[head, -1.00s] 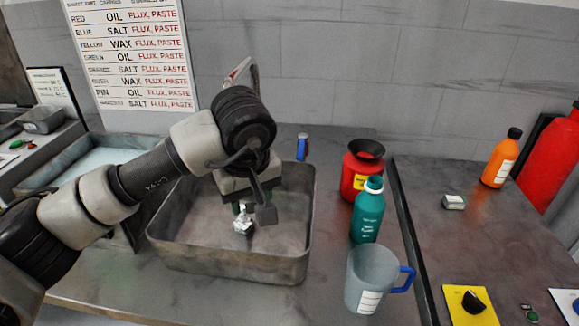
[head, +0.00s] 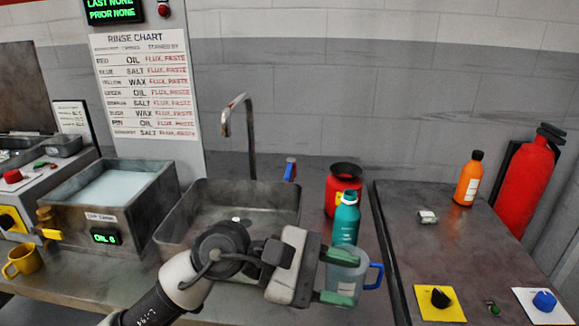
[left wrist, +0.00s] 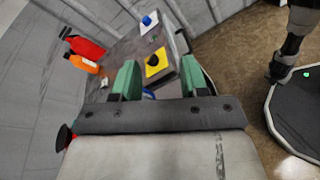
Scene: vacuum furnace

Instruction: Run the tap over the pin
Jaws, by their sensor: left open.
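The tap (head: 238,112) is a curved metal spout behind the grey basin (head: 168,238). No water shows from the spout. My left gripper (head: 338,278) is open, right of the basin, its green fingers overlapping the clear jug (head: 352,262) in the head view. I cannot tell whether they touch it. The fingers also show apart in the left wrist view (left wrist: 157,78).
A teal bottle (head: 345,222) and a red can (head: 334,192) stand behind the jug. A tank (head: 70,205) with an "OIL" display is left of the basin. An orange bottle (head: 468,180) and extinguisher (head: 524,185) are at right. The rinse chart (head: 147,90) hangs behind.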

